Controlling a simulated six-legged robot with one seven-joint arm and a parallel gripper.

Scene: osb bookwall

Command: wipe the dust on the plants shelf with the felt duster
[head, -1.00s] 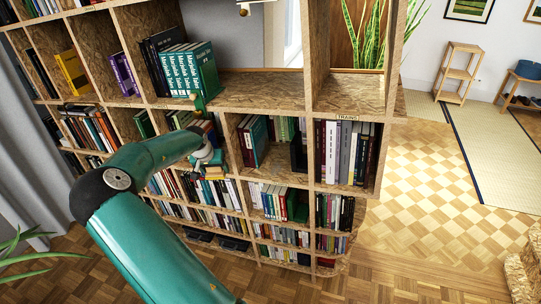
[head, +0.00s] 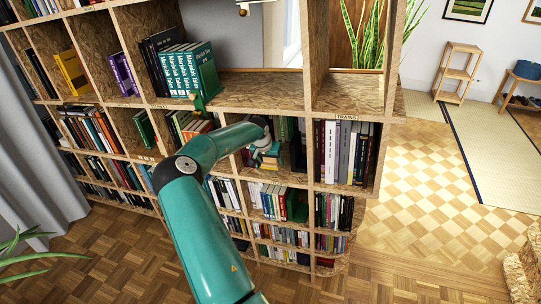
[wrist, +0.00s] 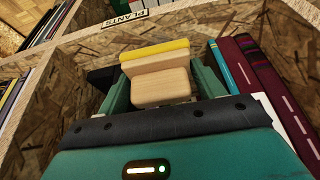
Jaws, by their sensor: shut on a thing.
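The felt duster is a pale wooden block (wrist: 160,86) with a yellow felt strip (wrist: 155,48) along its far edge. In the wrist view my gripper (wrist: 161,80) has its green fingers closed on both sides of the block. In the head view my gripper (head: 266,156) is in front of a middle compartment of the bookwall, left of the TRAINS label. A PLANTS label (wrist: 125,18) is on a board edge at the upper left of the wrist view, beyond the duster. I cannot make out any dust. My gripper hides part of the compartment.
Maroon books (wrist: 262,75) and a thin blue book (wrist: 222,65) stand right of the duster. Books (head: 342,150) fill the TRAINS compartment. Teal-and-white books (head: 190,70) stand on the wide shelf above, with bare board (head: 260,88) to their right. Parquet floor (head: 430,180) lies open at right.

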